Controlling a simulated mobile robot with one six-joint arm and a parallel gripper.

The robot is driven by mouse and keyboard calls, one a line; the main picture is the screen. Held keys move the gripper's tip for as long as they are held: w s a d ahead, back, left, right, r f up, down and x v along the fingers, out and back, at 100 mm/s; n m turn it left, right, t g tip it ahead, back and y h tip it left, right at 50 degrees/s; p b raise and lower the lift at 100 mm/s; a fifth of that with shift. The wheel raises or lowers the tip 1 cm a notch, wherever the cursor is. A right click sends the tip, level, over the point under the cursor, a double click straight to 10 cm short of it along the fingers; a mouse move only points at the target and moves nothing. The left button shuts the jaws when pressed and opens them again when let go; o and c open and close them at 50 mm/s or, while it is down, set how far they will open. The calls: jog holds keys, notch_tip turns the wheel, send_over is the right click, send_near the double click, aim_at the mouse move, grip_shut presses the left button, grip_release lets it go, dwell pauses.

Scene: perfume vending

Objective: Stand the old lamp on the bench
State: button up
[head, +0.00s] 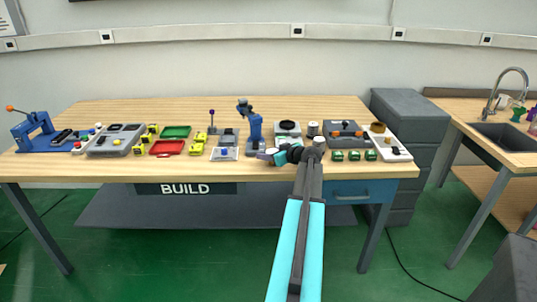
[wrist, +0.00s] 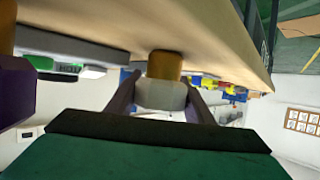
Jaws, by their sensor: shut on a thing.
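My gripper (head: 272,153) is over the front right part of the wooden bench (head: 330,107), pointing left in the head view. In the wrist view, which looks upside down, the two dark fingers (wrist: 160,100) are shut on the old lamp (wrist: 160,95). The lamp has a pale, whitish body between the fingers and a brass-coloured end (wrist: 164,65). The brass end points at the bench top (wrist: 190,35) and looks to be at or very close to it; I cannot tell whether it touches. In the head view the lamp is small and mostly hidden by the gripper.
A blue press (head: 250,128) stands left of my gripper. A grey box with a dark round top (head: 288,128) is behind it. Green pieces (head: 354,155) and a light tray (head: 392,148) are to the right. A purple thing (wrist: 14,92) is close by in the wrist view.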

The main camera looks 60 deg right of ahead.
jog(key=shift+f, duration=0.1)
jog(key=o, duration=1.1)
jog(key=shift+c, duration=0.2)
jog(key=shift+r, duration=0.25)
jog(key=b+v, duration=0.1)
jog(key=v, duration=1.1)
jog(key=shift+f+b, duration=0.1)
jog(key=shift+b, duration=0.25)
